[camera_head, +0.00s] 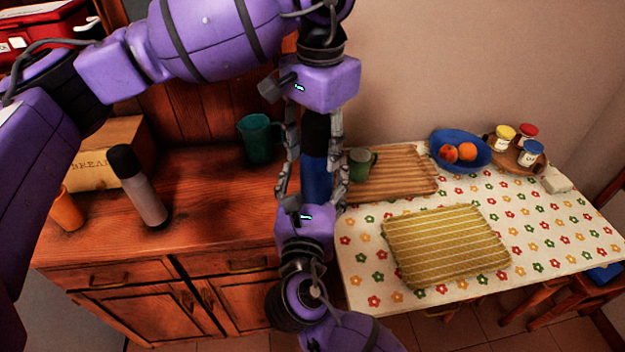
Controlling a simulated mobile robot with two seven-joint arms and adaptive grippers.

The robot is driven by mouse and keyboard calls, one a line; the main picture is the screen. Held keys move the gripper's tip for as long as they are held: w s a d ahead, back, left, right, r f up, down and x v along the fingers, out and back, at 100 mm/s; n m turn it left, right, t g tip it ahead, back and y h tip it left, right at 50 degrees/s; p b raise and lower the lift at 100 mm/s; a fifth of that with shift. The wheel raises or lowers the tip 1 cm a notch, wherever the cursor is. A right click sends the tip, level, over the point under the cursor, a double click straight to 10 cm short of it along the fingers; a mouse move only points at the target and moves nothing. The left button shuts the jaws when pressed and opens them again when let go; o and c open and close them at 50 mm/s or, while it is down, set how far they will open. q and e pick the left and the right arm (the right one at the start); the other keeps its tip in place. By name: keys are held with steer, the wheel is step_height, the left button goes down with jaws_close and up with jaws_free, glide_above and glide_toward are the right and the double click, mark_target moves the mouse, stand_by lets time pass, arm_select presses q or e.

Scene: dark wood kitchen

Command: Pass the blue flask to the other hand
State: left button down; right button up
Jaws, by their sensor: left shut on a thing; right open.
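The blue flask (316,178) has a black cap and stands upright between my two grippers in the middle of the view. My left gripper (315,145) comes from above, pointing down, and is shut on the flask at its upper part. My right gripper (312,170) comes from below, pointing up. It is open, with its fingers on either side of the flask's lower part. Whether the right fingers touch the flask cannot be told. The flask's bottom is hidden by the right gripper.
A wooden sideboard holds a grey flask (142,188), a bread box (85,165), an orange cup (67,209) and a teal pitcher (257,139). The table at right carries a striped mat (445,245), a board (405,172), a green mug (360,164), a blue fruit bowl (438,138) and jars.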

arm_select(q)
steer(key=shift+r, duration=0.1)
steer(key=shift+s+d, duration=0.1)
steer(key=shift+d, duration=0.05)
arm_select(e)
steer(key=shift+a, duration=0.1)
steer(key=c, duration=1.6)
arm_select(q)
steer(key=c, duration=0.9)
jaws_free()
arm_select(e)
steer(key=shift+s+r, duration=0.1)
steer(key=shift+c, duration=0.5)
